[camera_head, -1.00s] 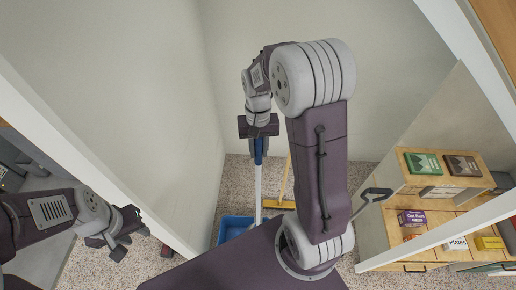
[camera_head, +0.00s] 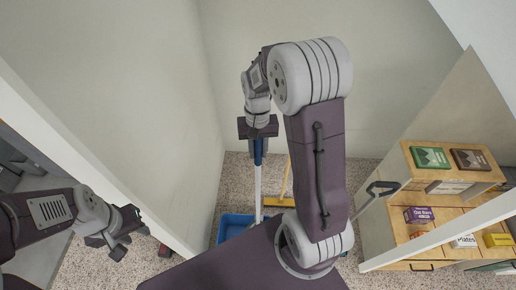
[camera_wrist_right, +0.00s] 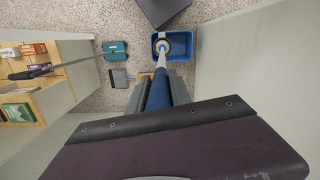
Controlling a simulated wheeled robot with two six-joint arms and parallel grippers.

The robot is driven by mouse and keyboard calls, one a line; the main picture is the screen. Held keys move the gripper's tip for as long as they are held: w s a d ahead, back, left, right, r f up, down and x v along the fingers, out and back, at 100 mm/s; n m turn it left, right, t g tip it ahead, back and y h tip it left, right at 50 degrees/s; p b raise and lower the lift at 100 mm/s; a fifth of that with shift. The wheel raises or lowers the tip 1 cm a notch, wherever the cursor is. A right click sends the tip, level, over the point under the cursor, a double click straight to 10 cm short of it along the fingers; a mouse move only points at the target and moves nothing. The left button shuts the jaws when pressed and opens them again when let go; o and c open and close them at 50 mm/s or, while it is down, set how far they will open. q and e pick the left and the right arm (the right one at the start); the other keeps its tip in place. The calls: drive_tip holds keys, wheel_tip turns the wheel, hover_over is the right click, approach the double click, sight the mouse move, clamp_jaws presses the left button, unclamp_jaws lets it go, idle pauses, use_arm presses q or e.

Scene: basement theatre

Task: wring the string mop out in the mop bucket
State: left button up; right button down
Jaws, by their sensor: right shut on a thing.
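My right gripper (camera_head: 258,134) is shut on the blue grip of the mop handle (camera_head: 258,150). The mop's pale shaft (camera_head: 258,184) runs down, nearly upright, to the blue bucket (camera_head: 232,228). In the right wrist view the blue grip (camera_wrist_right: 158,94) sits between the fingers, and the shaft's lower end overlaps the bucket (camera_wrist_right: 186,48). The strings cannot be made out, and my own body covers part of the bucket. My left gripper (camera_head: 108,246) hangs at the lower left, its fingers apart and empty, away from the mop.
A yellow broom (camera_head: 286,183) stands against the back wall. A wooden shelf unit (camera_head: 408,220) with boxes and books is at the right. A teal container (camera_wrist_right: 115,47) and a grey dustpan (camera_wrist_right: 119,78) lie left of the bucket. Walls close in at left and back.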

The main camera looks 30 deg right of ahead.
sight(258, 170)
drive_tip(key=shift+f+b, duration=2.5)
drive_tip(key=shift+f, duration=1.75)
drive_tip(key=shift+f+b, duration=1)
drive_tip(key=shift+f, duration=0.3)
drive_tip(key=shift+r, duration=0.1)
drive_tip(key=shift+s, duration=0.15)
drive_tip(key=shift+p, duration=0.4)
drive_tip(key=shift+a, duration=0.1)
